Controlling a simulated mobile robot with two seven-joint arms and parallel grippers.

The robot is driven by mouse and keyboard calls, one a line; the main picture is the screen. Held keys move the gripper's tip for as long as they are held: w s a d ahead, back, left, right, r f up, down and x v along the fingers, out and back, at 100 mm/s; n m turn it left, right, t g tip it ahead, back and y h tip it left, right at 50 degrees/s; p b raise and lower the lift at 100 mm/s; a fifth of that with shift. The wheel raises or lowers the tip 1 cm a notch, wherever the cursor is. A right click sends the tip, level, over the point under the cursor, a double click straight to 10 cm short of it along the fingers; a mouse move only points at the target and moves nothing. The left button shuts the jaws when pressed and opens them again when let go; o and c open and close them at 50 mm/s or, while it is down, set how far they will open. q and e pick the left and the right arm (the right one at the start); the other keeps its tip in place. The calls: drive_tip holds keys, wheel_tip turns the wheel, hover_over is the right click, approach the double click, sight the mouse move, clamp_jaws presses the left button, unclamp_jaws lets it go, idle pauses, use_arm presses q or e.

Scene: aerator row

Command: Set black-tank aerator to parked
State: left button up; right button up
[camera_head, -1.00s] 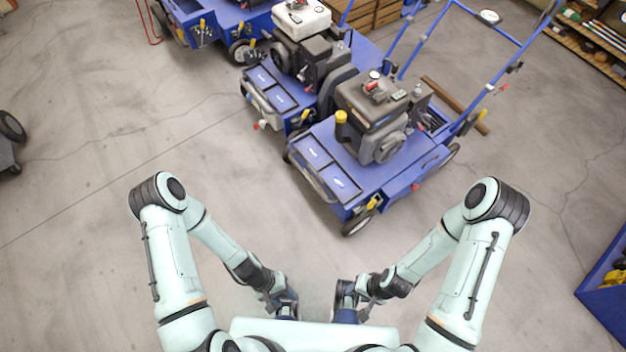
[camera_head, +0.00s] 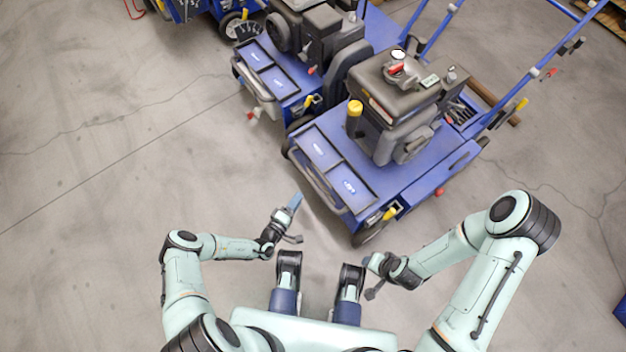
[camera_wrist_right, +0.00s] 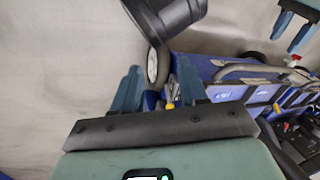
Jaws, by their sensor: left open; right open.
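The black-tank aerator (camera_head: 405,179) is the nearest blue machine in the head view, with a black engine and tank (camera_head: 408,92) on its deck. A yellow cap (camera_head: 354,107) stands by the tank. A yellow lever (camera_head: 390,214) sits on its near side above a wheel, with a red knob (camera_head: 439,191) further back. My left gripper (camera_head: 297,201) is open and empty, left of the machine's front bar; its fingers also show in the right wrist view (camera_wrist_right: 298,32). My right gripper (camera_head: 372,262) is open and empty below the near wheel; its fingers show in the wrist view (camera_wrist_right: 160,88).
A second blue aerator (camera_head: 268,72) stands close on the left, and a third (camera_head: 187,8) is partly cut off at the top. The handlebar (camera_head: 525,90) of the black-tank machine reaches up right. The concrete floor (camera_head: 110,150) on the left is clear.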

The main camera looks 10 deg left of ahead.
sight(310, 183)
use_arm(q)
drive_tip(key=b+x, duration=0.4)
drive_tip(key=x, duration=0.6)
drive_tip(key=shift+w+f, duration=0.15)
drive_tip(key=shift+w, duration=0.05)
drive_tip(key=shift+w+d+b, duration=0.2)
drive_tip(key=shift+w+b, duration=0.15)
use_arm(e)
wheel_tip(310, 183, down, 7)
drive_tip(key=d, duration=0.2)
drive_tip(key=shift+d+m+h, duration=0.3)
drive_tip(key=shift+d+h, duration=0.1)
drive_tip(key=shift+s, duration=0.1)
use_arm(q)
clamp_jaws()
